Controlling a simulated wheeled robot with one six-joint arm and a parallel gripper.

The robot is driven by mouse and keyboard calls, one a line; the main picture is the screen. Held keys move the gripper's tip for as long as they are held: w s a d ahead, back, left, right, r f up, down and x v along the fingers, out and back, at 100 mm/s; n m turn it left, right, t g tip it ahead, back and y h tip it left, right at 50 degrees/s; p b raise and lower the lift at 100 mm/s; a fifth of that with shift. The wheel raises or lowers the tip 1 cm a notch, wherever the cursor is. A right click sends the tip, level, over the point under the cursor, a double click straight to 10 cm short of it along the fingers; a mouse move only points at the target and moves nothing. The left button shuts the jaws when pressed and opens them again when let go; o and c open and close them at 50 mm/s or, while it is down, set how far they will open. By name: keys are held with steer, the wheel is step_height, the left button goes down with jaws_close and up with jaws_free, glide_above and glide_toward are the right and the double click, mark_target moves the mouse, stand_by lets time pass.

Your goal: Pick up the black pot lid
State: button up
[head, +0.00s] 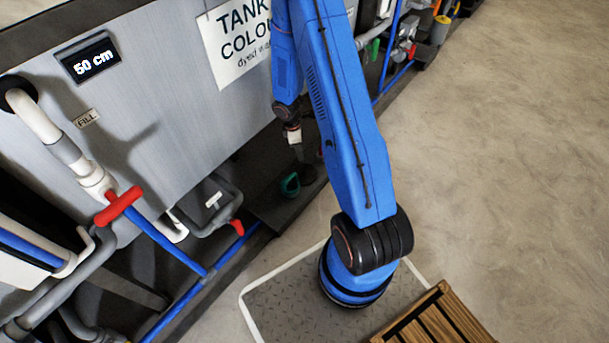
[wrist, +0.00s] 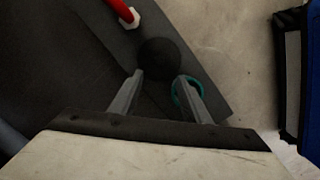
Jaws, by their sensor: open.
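The black pot lid appears in the wrist view as a dark round shape (wrist: 159,57) on a dark grey ledge, just beyond my fingertips. In the head view a dark round shape (head: 308,174), probably the lid, shows low beside the tank, partly hidden by my gripper. My gripper (wrist: 159,78) is open and empty, with one finger toward each side of the lid's near edge. I cannot tell whether the fingers touch it. My gripper (head: 298,153) points down there in the head view.
A teal ring (head: 290,185) lies close to the lid; the wrist view shows it partly behind the right finger (wrist: 176,97). A red-handled part (wrist: 121,10) is near the ledge's top. Pipes with a red valve handle (head: 119,206) run left. Open concrete floor (head: 490,150) lies right.

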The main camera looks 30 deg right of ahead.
step_height(320, 180, down, 3)
glide_above(304, 170)
steer(key=a, duration=0.1)
step_height(304, 170, down, 5)
steer(key=shift+n, duration=0.3)
steer(key=shift+d+f, duration=0.15)
steer(key=shift+f, duration=1)
steer(key=shift+d+f, duration=0.1)
steer(key=shift+f, duration=1.05)
steer(key=shift+s+d+f, duration=0.1)
steer(key=shift+f, duration=0.95)
jaws_close()
